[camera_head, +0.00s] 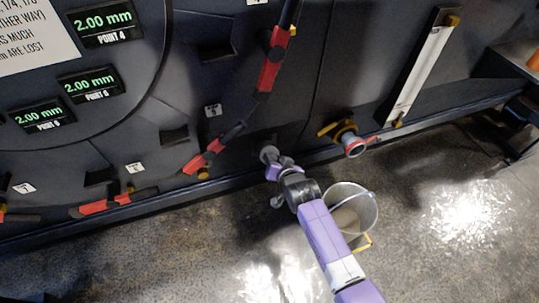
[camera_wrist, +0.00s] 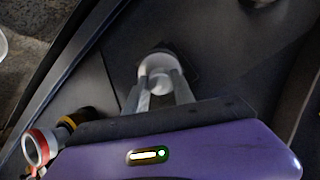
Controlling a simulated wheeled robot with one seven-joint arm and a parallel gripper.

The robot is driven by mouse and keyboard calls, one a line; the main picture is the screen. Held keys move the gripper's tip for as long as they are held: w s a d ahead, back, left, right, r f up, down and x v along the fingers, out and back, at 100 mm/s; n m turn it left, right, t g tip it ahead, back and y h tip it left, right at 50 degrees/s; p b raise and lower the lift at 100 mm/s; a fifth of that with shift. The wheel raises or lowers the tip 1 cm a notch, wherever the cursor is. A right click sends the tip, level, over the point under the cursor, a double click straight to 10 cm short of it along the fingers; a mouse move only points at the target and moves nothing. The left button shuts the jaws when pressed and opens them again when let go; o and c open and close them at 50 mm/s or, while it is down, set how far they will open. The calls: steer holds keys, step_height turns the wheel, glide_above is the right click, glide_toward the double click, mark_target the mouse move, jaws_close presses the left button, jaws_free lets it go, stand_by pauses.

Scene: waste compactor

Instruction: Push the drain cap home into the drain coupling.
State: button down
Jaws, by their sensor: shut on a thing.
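A pale grey, round piece that looks like the drain cap (camera_wrist: 153,66) sits between my fingertips in the wrist view. My gripper (camera_wrist: 159,84) is shut on it. In the head view the cap (camera_head: 268,153) shows at the tip of my gripper (camera_head: 271,160), close against the dark machine's lower front. I cannot tell whether it touches the panel. The drain coupling (camera_head: 353,146), a pipe end with a red ring and yellow fittings, sticks out to the right of my gripper. It also shows at lower left in the wrist view (camera_wrist: 37,149), its open end facing outward.
A grey bucket (camera_head: 366,205) stands on the floor below the coupling, beside my arm. Red-and-black clamp arms (camera_head: 270,70) line the machine's front. A sloping white gauge (camera_head: 418,75) is at upper right. The wet floor (camera_head: 450,220) is open at right.

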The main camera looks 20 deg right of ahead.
steer(key=shift+s+r+p, duration=0.3)
steer(key=shift+s+p, duration=0.1)
steer(key=shift+p, duration=0.1)
stand_by(0.5)
steer(key=p+v, duration=0.5)
steer(key=v, duration=0.1)
stand_by(0.8)
steer(key=shift+r, duration=0.1)
stand_by(0.5)
steer(key=s+f+v, duration=0.1)
steer(key=f+v, duration=0.1)
steer(key=v, duration=1.4)
steer(key=shift+s, duration=0.15)
stand_by(0.4)
